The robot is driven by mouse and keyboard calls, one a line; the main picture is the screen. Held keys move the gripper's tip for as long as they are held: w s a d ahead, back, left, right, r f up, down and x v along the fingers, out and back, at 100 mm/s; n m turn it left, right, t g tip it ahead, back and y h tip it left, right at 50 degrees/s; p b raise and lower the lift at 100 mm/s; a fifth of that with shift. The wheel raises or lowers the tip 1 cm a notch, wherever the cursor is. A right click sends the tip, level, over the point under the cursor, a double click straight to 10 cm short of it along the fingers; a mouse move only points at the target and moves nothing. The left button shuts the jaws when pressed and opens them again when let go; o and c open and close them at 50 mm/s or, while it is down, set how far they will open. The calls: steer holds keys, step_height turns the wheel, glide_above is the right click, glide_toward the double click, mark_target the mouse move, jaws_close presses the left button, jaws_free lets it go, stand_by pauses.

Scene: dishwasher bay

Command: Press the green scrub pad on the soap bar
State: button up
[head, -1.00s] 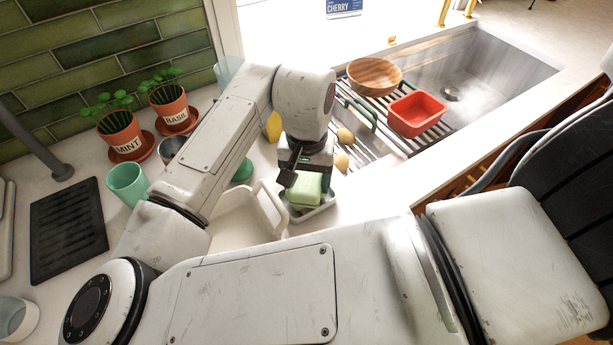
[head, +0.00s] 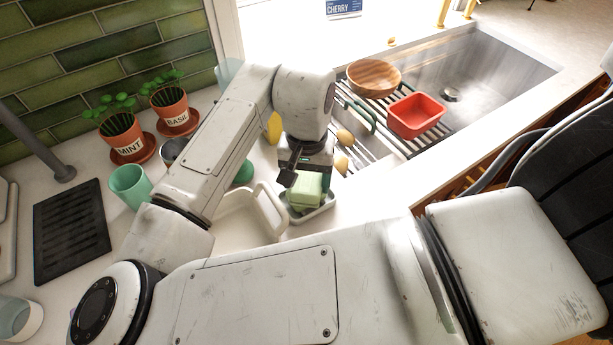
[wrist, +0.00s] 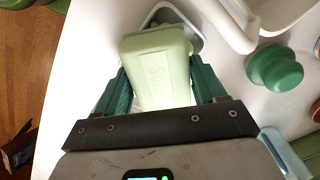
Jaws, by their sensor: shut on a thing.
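A pale green block (wrist: 160,62) with raised lettering, only partly readable, sits between the dark green fingers of my gripper (wrist: 162,88) in the wrist view. The fingers are closed against its two sides. In the head view the same block (head: 307,190) is at or just over the small grey dish (head: 318,212), below my gripper (head: 301,174). I cannot tell whether this block is the scrub pad or the soap bar. I see no clear second piece; one under the block would be hidden. Whether the block touches anything in the dish is unclear.
A white open container (head: 268,208) stands close left of the dish. A green knob-like item (wrist: 274,68) is near it. A drying rack with a red tub (head: 417,116) and wooden bowl (head: 374,77) lies beyond. Clear counter (head: 378,199) is to the right.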

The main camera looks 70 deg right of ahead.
mark_target(307, 178)
steer(key=shift+r+p, duration=2.55)
steer(key=shift+r, duration=0.6)
steer(key=shift+s+f, duration=0.1)
steer(key=shift+f, duration=0.05)
